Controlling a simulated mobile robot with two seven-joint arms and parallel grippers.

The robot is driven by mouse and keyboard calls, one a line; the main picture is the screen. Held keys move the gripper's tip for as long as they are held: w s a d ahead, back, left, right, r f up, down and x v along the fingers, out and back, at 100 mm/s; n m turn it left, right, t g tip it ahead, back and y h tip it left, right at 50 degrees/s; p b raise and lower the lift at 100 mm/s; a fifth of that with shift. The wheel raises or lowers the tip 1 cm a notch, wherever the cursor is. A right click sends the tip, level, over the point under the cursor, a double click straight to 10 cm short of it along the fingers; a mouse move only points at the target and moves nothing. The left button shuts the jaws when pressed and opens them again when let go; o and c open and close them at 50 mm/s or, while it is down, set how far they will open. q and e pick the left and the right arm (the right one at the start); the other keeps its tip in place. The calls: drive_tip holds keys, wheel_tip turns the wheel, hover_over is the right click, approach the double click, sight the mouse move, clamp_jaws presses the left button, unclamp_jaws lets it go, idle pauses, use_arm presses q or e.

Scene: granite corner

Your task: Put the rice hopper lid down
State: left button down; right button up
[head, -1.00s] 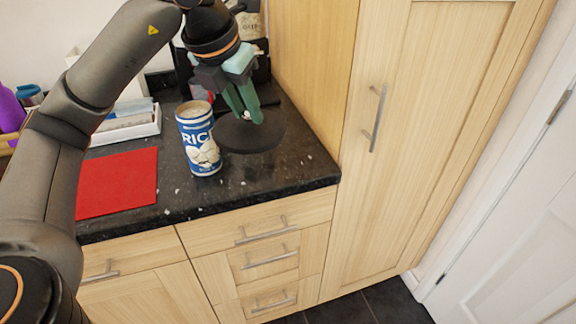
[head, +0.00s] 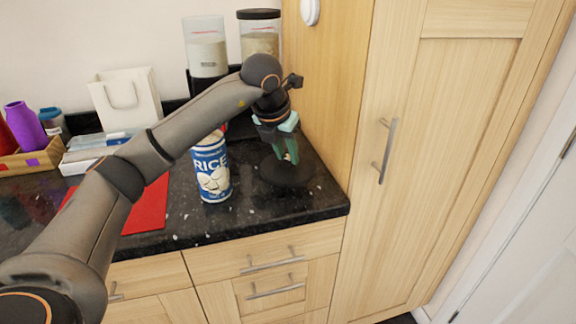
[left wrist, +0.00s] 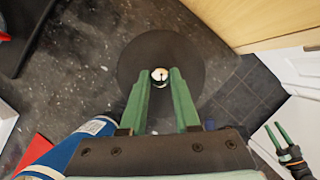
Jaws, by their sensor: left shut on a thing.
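The rice hopper lid (head: 284,175) is a flat black disc with a small pale knob. My left gripper (head: 289,157) is shut on the knob, and the lid is level, low over the counter right of the rice can. I cannot tell whether it touches the counter. In the left wrist view the lid (left wrist: 140,62) lies beyond the green fingertips (left wrist: 160,80). At the back stand two clear hoppers: the left one (head: 207,55) shows no lid, the right one (head: 260,42) has a black lid. My right gripper (left wrist: 273,127) shows at the right edge there, fingers apart and empty.
The rice can (head: 211,170) stands upright close left of the lid. A red mat (head: 148,212), a white bag (head: 127,98) and a wooden box (head: 32,160) are further left. The tall cabinet (head: 330,90) bounds the dark counter (head: 250,217) on the right.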

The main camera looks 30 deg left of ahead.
sight(286, 161)
use_arm(q)
drive_tip(key=shift+w+f, duration=0.35)
drive_tip(key=shift+f, duration=0.15)
wheel_tip(286, 161, down, 3)
drive_tip(key=shift+w+a+f, duration=0.1)
